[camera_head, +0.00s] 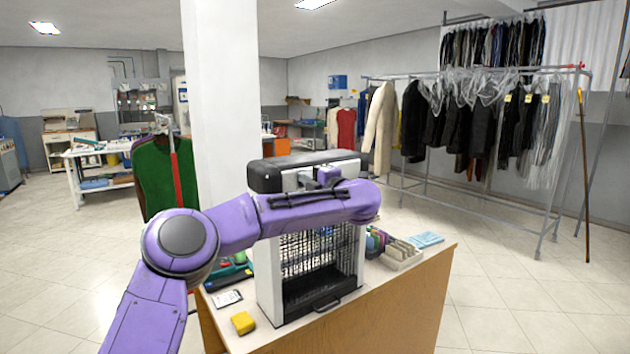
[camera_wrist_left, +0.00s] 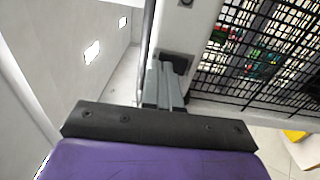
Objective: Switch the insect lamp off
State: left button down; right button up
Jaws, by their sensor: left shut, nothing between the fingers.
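The insect lamp (camera_head: 352,258) stands upright on a wooden counter, a white box with a dark top and a black wire grille in front. In the left wrist view its grille (camera_wrist_left: 262,60) fills the upper right, beside a white frame (camera_wrist_left: 203,35). My left arm crosses in front of the lamp and hides part of its upper front. My left gripper (camera_head: 305,180) is shut and empty at the upper front. In the left wrist view its grey fingertips (camera_wrist_left: 165,72) are at a small dark part (camera_wrist_left: 178,61) on the white frame; I cannot tell whether they touch it.
The wooden counter (camera_head: 400,310) holds a yellow block (camera_head: 243,322), a card (camera_head: 227,298) and a compartment tray (camera_head: 402,256) close around the lamp. A white pillar (camera_head: 222,80) rises behind. A garment rack (camera_head: 470,200) stands at the right; the tiled floor between is clear.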

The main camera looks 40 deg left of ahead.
pick_arm(q)
jog(key=r+b+v, duration=0.2)
jog(key=b+v, duration=0.1)
jog(key=v, duration=1)
jog(key=shift+s+d, duration=0.15)
jog(key=shift+d, duration=0.25)
jog(key=shift+a, duration=0.1)
